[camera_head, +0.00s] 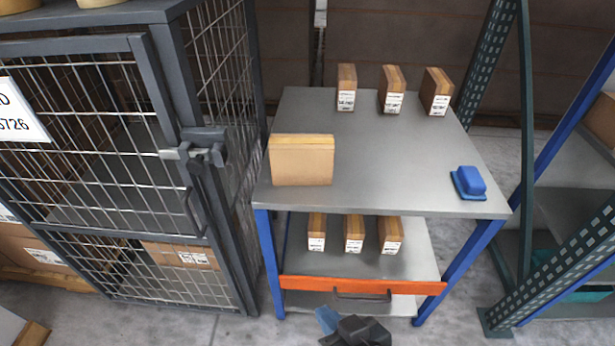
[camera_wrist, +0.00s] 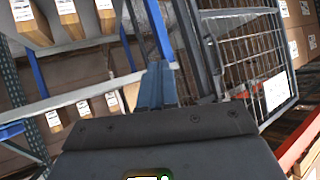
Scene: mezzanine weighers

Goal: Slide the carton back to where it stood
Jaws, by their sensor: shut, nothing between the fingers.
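A tan carton (camera_head: 302,165), wider than the other boxes, stands upright near the left front corner of the grey tabletop (camera_head: 380,165) in the head view. I cannot single it out for certain in the wrist view. My gripper (camera_head: 326,318) is low in front of the trolley, below and to the right of the carton and well apart from it. Its blue fingers (camera_wrist: 157,82) are together and empty in the wrist view.
Three slim labelled boxes (camera_head: 392,90) line the table's back edge. A blue block-like object (camera_head: 468,183) lies at the right front. Several similar boxes (camera_head: 354,234) stand on the lower shelf above an orange drawer front (camera_head: 360,287). A wire cage (camera_head: 120,170) adjoins on the left. The middle tabletop is clear.

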